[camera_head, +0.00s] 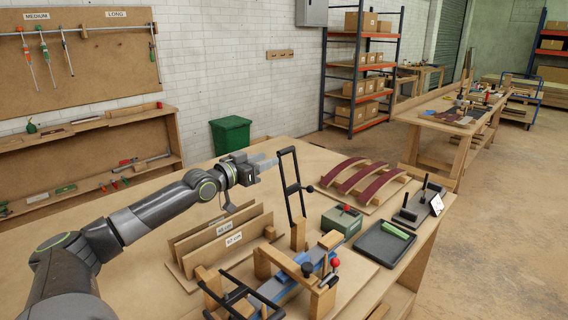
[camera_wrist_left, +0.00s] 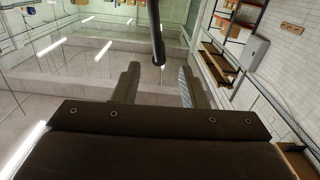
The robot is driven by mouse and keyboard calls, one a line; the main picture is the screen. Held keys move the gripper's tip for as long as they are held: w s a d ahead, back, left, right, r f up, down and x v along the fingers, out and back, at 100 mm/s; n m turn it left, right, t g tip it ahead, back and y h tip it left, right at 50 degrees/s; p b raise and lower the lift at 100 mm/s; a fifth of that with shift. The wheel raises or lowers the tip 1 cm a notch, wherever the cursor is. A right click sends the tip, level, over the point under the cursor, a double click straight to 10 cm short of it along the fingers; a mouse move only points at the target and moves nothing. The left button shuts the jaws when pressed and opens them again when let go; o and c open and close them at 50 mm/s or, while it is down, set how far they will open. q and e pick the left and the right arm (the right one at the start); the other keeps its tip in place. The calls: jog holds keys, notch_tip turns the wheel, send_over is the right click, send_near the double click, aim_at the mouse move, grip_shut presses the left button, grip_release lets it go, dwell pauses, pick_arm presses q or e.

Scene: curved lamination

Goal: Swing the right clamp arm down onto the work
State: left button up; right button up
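The right clamp arm (camera_head: 288,180) is a black bar frame standing upright on a wooden post beside the press. A second black clamp arm (camera_head: 240,296) lies low at the near left of the press. The work, with a blue strip (camera_head: 308,271), sits in the wooden fixture (camera_head: 266,262). My left gripper (camera_head: 271,163) is just left of the upright frame's top. In the left wrist view its fingers (camera_wrist_left: 159,86) are open with a wide gap, and a black bar (camera_wrist_left: 157,32) ends in line with that gap. I cannot tell whether they touch. My right gripper is not in view.
Wooden panels in a rack (camera_head: 222,236) stand below my left arm. A green box (camera_head: 342,221) with a red knob, curved dark red laminations (camera_head: 360,181) and a black tray (camera_head: 382,245) lie to the right. The table (camera_head: 309,153) is clear at the back.

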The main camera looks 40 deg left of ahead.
aim_at(284, 152)
pick_arm(q)
jog(key=w+b, duration=0.1)
jog(key=w, duration=0.1)
jog(key=w+b, duration=0.1)
jog(key=w, duration=0.1)
jog(key=w+b, duration=0.1)
jog(key=w, duration=0.1)
jog(key=shift+w+d+b, duration=0.1)
jog(key=shift+d+b, duration=0.15)
jog(key=shift+b, duration=0.05)
jog(key=shift+w+d, duration=0.15)
jog(key=shift+w, duration=0.75)
grip_shut()
